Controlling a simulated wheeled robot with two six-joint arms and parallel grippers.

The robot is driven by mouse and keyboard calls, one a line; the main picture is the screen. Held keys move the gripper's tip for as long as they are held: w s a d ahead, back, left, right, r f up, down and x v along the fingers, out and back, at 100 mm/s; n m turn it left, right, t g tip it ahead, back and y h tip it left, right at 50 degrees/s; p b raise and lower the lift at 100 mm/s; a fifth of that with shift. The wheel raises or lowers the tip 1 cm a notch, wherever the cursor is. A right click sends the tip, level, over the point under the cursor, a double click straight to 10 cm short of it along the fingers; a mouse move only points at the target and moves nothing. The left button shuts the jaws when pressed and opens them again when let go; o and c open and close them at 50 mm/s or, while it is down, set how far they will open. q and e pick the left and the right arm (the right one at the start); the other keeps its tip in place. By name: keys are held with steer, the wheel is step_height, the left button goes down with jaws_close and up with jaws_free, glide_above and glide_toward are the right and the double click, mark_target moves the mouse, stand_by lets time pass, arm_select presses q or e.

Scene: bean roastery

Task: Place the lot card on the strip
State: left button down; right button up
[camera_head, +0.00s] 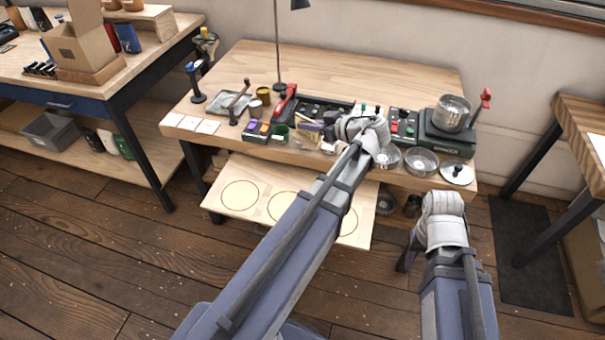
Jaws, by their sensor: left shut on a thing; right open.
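My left gripper (345,135) reaches over the front middle of the workbench, its fingers largely hidden behind its own wrist. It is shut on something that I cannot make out. A small pale piece (328,148) shows just beside it; I cannot tell whether this is the lot card.
A wooden board with ring outlines (240,194) juts out below the bench top (270,60). Metal bowls (421,161), a scale with a pot (452,113), a lamp pole (277,40) and dark trays (320,110) crowd the bench.

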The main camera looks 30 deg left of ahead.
arm_select(q)
step_height(320, 180, down, 18)
steer(key=b, duration=1.7)
steer(key=shift+b, duration=0.3)
steer(key=shift+f, duration=0.15)
steer(key=c, duration=1)
jaws_free()
steer(key=shift+r, duration=0.25)
steer(key=shift+d+r+p, duration=0.2)
steer(key=shift+d+p, duration=0.1)
steer(key=shift+p+v, duration=2.05)
steer(key=shift+v, duration=3.6)
